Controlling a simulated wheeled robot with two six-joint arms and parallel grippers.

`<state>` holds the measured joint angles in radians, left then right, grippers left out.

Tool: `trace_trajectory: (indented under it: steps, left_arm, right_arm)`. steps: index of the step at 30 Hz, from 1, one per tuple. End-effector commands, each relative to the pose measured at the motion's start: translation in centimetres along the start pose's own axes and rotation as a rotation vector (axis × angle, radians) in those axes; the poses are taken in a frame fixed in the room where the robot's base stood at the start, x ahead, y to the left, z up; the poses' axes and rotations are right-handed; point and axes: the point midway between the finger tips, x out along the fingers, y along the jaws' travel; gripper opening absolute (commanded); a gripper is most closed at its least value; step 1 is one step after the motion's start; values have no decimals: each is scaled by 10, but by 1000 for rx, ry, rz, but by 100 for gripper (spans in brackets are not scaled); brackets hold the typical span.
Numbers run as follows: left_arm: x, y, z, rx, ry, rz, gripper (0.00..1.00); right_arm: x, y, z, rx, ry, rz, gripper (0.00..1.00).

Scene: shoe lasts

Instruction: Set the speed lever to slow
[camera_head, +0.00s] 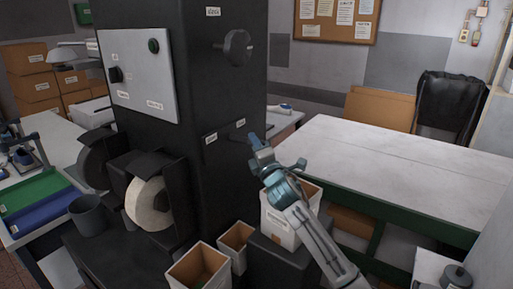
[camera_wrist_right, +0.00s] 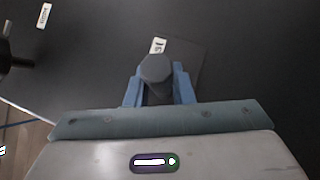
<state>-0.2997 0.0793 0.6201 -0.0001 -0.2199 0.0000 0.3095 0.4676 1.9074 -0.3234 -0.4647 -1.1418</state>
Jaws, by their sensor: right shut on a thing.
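The speed lever's dark rounded knob (camera_wrist_right: 156,69) sits between the blue fingers of my right gripper (camera_wrist_right: 158,88) in the right wrist view. The gripper is shut on it. In the head view my right gripper (camera_head: 257,143) reaches the side of the black machine column (camera_head: 222,90), at the right of a dark lever plate (camera_head: 223,131) with two small white labels. The lever itself is hard to make out there. In the wrist view the plate (camera_wrist_right: 188,58) shows behind the knob, with one label (camera_wrist_right: 157,46) partly covered. My left gripper is not in view.
A round handwheel (camera_head: 237,47) sits higher on the column. A grey control panel (camera_head: 140,75) and grinding wheels (camera_head: 150,203) are at the left. Open boxes (camera_head: 199,268) stand below. A white-topped table (camera_head: 400,165) with a clear top is at the right.

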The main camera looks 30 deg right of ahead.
Motion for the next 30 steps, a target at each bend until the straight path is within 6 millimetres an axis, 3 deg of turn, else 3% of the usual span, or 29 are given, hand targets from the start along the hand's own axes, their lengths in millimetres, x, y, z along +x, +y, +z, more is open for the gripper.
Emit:
trace_trajectory:
  steps: [18,30]
  left_arm:
    - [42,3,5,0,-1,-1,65]
    - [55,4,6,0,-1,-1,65]
  right_arm:
    - [-30,20,-54,-108,-390,-116,0]
    - [-33,28,-67,-142,-488,-145,0]
